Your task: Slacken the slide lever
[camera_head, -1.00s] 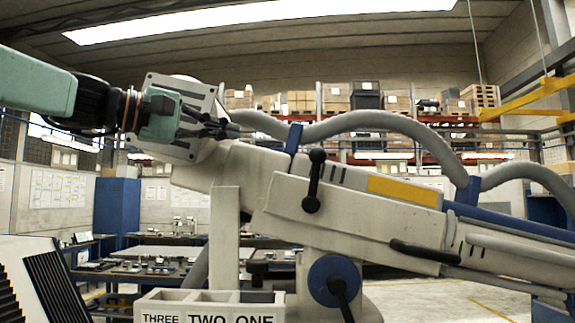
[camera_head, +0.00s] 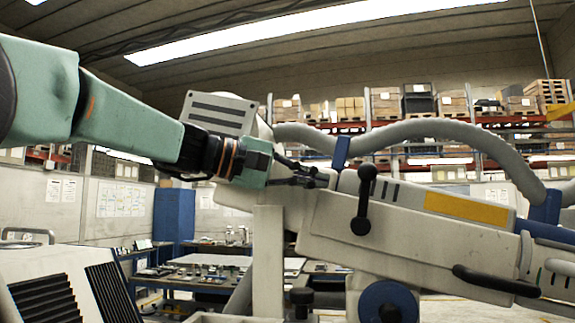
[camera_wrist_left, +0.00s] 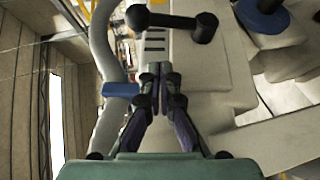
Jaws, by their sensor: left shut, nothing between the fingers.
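The slide lever (camera_head: 364,200) is a black bar with a ball at each end, on the side of the pale grey microscope arm (camera_head: 405,245). In the head view it stands nearly upright, left of a yellow panel. In the left wrist view the lever (camera_wrist_left: 172,20) lies across the top, just beyond the fingertips. My left gripper (camera_head: 325,180) comes in from the left and points at the lever, a short gap away from it. Its fingers (camera_wrist_left: 159,68) are together with nothing between them. My right gripper is not in view.
A thick grey hose (camera_head: 425,130) arches above the microscope arm, held by blue clamps (camera_head: 341,153). A blue round knob (camera_head: 388,302) sits below the lever. A black handle (camera_head: 495,281) is at the lower right. A grey upright post (camera_head: 268,260) stands below my gripper.

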